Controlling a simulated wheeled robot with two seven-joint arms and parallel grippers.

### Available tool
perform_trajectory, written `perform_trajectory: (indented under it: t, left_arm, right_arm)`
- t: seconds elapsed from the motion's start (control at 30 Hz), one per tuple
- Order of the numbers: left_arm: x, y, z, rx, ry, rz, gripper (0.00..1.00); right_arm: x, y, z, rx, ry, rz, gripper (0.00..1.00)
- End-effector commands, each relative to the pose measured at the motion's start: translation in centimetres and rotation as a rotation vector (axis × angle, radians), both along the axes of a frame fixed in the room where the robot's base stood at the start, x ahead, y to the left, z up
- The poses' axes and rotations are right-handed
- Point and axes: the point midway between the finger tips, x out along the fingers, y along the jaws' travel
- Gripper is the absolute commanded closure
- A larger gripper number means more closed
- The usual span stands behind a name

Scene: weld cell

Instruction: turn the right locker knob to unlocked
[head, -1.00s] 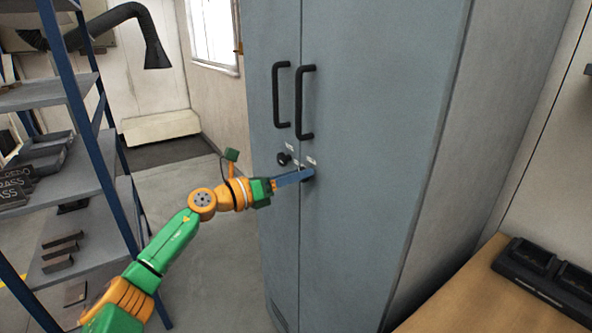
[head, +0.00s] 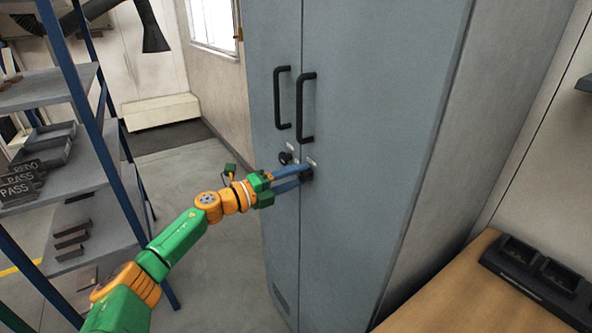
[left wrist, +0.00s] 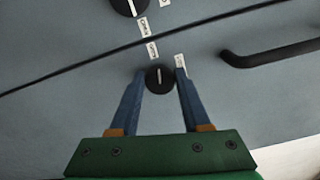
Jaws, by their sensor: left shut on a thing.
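The grey-blue locker (head: 370,130) has two doors with a dark round knob on each, beside the seam. My left gripper (head: 304,171) reaches in from the left, and its two blue fingers are shut on the right locker knob (head: 307,175). In the left wrist view the fingers (left wrist: 161,72) stand on either side of the right knob (left wrist: 159,78). A pale mark on that knob points up in that picture, towards the door seam. Small labels (left wrist: 152,50) sit near it, too small to read. The left knob (head: 285,158) is free. My right gripper is not in view.
Two black door handles (head: 306,107) rise above the knobs. A blue-framed shelf rack (head: 80,180) with trays and plates stands at the left, near my left arm. A wooden bench (head: 430,295) with a black charger-like unit (head: 540,280) is at the lower right. Floor between is clear.

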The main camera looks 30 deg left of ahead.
Motion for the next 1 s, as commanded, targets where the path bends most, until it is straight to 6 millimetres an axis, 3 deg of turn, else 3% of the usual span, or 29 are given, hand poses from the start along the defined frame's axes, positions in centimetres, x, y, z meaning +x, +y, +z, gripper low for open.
perform_trajectory:
  t: [0.4,1.0]
  left_arm:
    - [0.0,0.0,-0.1,-0.181,0.076,-0.001,1.0]
    - [0.0,0.0,-0.1,-0.214,0.089,-0.001,1.0]
  right_arm:
    - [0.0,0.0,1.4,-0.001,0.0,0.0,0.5]
    - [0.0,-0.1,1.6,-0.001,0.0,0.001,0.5]
